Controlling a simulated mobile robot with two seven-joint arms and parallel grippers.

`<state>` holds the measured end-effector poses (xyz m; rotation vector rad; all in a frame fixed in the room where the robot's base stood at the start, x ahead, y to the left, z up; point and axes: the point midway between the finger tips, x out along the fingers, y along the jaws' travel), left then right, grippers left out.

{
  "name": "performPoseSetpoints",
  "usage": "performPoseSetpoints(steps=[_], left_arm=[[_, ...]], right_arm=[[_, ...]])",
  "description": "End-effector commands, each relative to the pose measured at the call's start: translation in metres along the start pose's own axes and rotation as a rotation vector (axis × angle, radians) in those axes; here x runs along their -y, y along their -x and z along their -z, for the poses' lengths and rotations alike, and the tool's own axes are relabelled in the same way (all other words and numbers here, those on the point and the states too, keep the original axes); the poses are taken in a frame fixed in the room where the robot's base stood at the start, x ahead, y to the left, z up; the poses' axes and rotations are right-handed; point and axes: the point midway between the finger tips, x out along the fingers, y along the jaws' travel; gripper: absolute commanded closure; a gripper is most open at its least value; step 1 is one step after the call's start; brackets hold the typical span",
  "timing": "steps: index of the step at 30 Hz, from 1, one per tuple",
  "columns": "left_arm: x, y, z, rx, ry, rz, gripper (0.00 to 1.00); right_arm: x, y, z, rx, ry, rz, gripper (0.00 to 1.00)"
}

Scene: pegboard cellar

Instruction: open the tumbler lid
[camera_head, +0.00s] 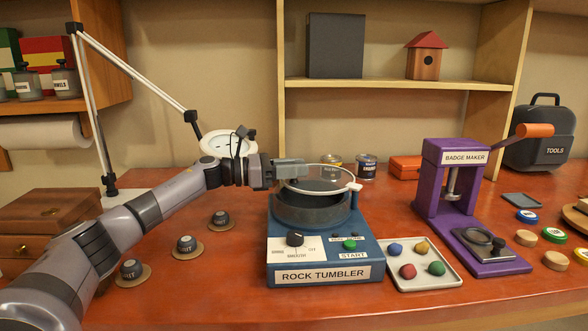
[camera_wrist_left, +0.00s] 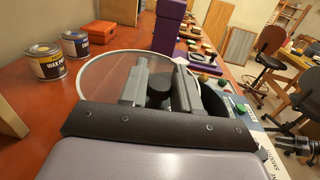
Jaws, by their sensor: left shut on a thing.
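The rock tumbler (camera_head: 325,272) is a blue box with a dark grey drum (camera_head: 300,215) on top. Its round clear lid (camera_head: 335,186) has a white rim and sits above the drum, with a gap showing between them. The lid also shows in the left wrist view (camera_wrist_left: 105,72). My left gripper (camera_head: 296,174) is at the lid's left part. In the left wrist view its fingers (camera_wrist_left: 160,90) are shut on the lid's dark knob (camera_wrist_left: 160,88). What looks like my right gripper (camera_wrist_left: 298,146) shows at that view's right edge; its fingers are unclear.
A tray of coloured stones (camera_head: 423,277) stands right of the tumbler, then the purple badge maker (camera_head: 446,185). Two cans (camera_head: 367,168) stand behind. A lamp (camera_head: 228,146) reaches over the left back. Several knobs on discs (camera_head: 186,246) lie left, under my left arm.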

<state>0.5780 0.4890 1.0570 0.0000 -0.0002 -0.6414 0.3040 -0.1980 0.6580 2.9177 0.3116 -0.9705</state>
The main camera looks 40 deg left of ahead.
Motion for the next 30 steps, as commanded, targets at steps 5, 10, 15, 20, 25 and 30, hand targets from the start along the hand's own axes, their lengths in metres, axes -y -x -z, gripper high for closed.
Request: performPoseSetpoints(steps=[5,10,15,20,25,30], left_arm=[[-0.001,0.001,0.0,0.0,0.0,-0.003,1.0],[-0.001,0.001,0.0,0.0,0.0,-0.003,0.62],[-0.001,0.001,0.0,0.0,0.0,-0.002,0.5],[0.0,0.0,-0.001,0.0,-0.001,-0.001,0.5],[0.0,0.0,-0.015,0.002,-0.003,0.0,0.5],[0.0,0.0,-0.051,0.004,-0.006,0.0,0.5]], right_arm=[[0.0,0.0,0.001,-0.001,0.002,0.0,0.57],[-0.001,0.0,0.001,-0.002,0.002,0.0,0.57],[-0.001,0.0,0.001,-0.003,0.003,0.0,0.57],[-0.001,0.0,0.001,-0.003,0.003,-0.001,0.57],[-0.001,0.0,0.002,-0.003,0.003,-0.001,0.57],[-0.001,0.002,0.004,-0.005,0.004,-0.002,0.57]])
